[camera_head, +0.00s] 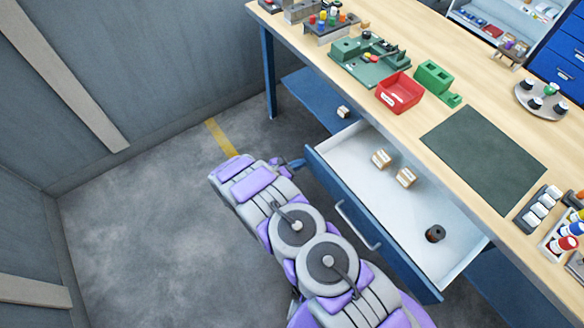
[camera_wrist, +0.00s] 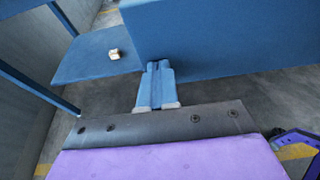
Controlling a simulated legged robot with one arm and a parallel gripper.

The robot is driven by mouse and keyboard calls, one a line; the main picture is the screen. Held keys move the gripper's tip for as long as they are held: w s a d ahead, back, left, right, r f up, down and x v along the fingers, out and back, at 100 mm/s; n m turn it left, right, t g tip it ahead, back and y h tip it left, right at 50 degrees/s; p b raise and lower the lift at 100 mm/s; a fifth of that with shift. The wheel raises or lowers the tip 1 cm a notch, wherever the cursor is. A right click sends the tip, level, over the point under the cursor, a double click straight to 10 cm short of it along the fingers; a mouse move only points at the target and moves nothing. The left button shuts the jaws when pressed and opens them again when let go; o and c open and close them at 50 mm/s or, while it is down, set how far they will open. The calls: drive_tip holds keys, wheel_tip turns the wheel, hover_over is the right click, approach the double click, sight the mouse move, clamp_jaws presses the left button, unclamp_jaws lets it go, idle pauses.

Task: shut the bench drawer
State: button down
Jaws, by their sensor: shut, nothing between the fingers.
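The bench drawer (camera_head: 322,176) is pulled open, its blue front and silver handle (camera_head: 357,226) standing out from the bench. Its white inside holds two small tan boxes (camera_head: 393,168) and a dark spool (camera_head: 435,233). My gripper (camera_head: 298,163) is shut and empty beside the far left end of the drawer front. In the wrist view, the shut blue fingers (camera_wrist: 158,66) overlap the lower left corner of the blue drawer panel (camera_wrist: 230,40). I cannot tell whether they touch it.
A blue lower shelf (camera_head: 305,95) with a small box (camera_head: 343,112) lies under the bench, left of the drawer. The benchtop (camera_head: 440,85) holds a red bin (camera_head: 400,92), green fixtures and a dark mat (camera_head: 483,158). Open grey floor (camera_head: 140,230) lies to the left.

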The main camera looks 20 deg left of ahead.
sight(355, 136)
drive_tip(key=shift+w+d, duration=0.1)
idle(0.3)
drive_tip(key=w+d+b, duration=0.2)
drive_tip(key=w+d, duration=0.3)
drive_tip(key=w, duration=0.2)
drive_tip(key=w+d+b, duration=0.2)
drive_tip(key=w+d, duration=0.4)
drive_tip(key=w, duration=0.1)
drive_tip(key=w+d+b, duration=0.2)
drive_tip(key=w+d, duration=0.3)
drive_tip(key=w, duration=0.2)
drive_tip(key=shift+d, duration=0.25)
drive_tip(key=shift+w+d, duration=0.25)
drive_tip(key=shift+w+d+r, duration=0.15)
drive_tip(key=shift+r, duration=0.05)
drive_tip(key=shift+w, duration=0.1)
